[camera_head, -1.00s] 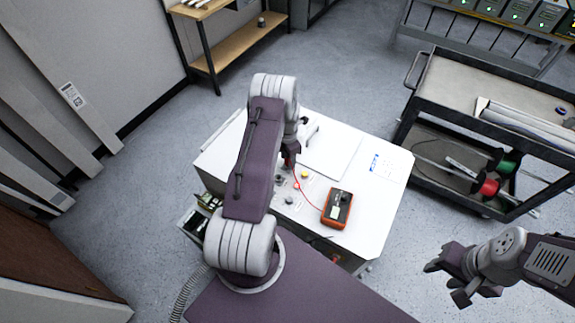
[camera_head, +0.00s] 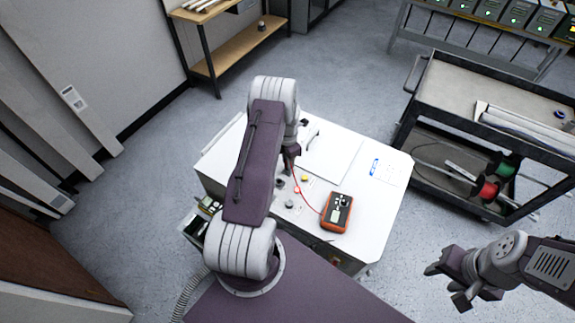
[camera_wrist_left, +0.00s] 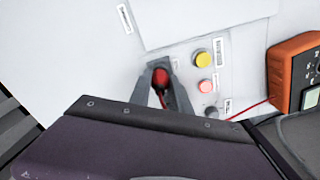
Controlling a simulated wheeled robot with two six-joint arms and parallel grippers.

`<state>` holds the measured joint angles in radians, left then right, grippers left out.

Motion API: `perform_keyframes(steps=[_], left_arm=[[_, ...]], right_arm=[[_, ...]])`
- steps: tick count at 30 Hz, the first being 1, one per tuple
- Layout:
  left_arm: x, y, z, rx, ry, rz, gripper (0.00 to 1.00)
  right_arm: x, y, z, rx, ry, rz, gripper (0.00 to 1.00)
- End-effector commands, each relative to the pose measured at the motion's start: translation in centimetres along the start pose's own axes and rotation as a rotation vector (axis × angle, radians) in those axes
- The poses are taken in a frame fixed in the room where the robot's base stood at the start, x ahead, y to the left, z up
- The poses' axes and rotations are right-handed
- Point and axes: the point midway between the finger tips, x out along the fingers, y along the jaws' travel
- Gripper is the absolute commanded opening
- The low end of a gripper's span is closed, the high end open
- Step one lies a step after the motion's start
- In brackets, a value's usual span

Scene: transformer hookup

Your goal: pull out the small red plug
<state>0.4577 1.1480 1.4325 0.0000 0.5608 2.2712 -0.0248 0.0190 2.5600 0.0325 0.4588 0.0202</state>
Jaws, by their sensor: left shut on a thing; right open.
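The small red plug (camera_wrist_left: 161,77) is between the two fingers of my left gripper (camera_wrist_left: 158,80) in the left wrist view, and the fingers are shut on it. Whether its tip is in a socket or free is hidden. In the head view my left gripper (camera_head: 289,165) is over the white worktop (camera_head: 375,215), and the plug is mostly hidden by the arm. A thin red lead (camera_head: 309,199) runs towards the orange meter (camera_head: 337,211). My right gripper (camera_head: 450,278) is open and empty, off to the right of the worktop.
A yellow round fitting (camera_wrist_left: 203,58), a pinkish-red one (camera_wrist_left: 204,86) and a grey one (camera_wrist_left: 210,112) sit just right of the plug. A black cart (camera_head: 425,100) with cable spools stands to the right. The right part of the worktop is mostly clear.

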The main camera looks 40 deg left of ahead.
Motion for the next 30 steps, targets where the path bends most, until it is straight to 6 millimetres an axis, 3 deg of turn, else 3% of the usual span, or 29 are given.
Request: perform_keyframes(steps=[19, 30], left_arm=[[-2.1, 0.0, 0.0, 0.0, 0.0, 0.0, 0.0], [-2.3, 0.0, 0.0, 0.0, 0.0, 0.0, 0.0]], right_arm=[[-1.3, 0.0, -0.1, 0.0, 0.0, 0.0, 0.44], [-1.4, 0.0, -0.1, 0.0, 0.0, 0.0, 0.44]])
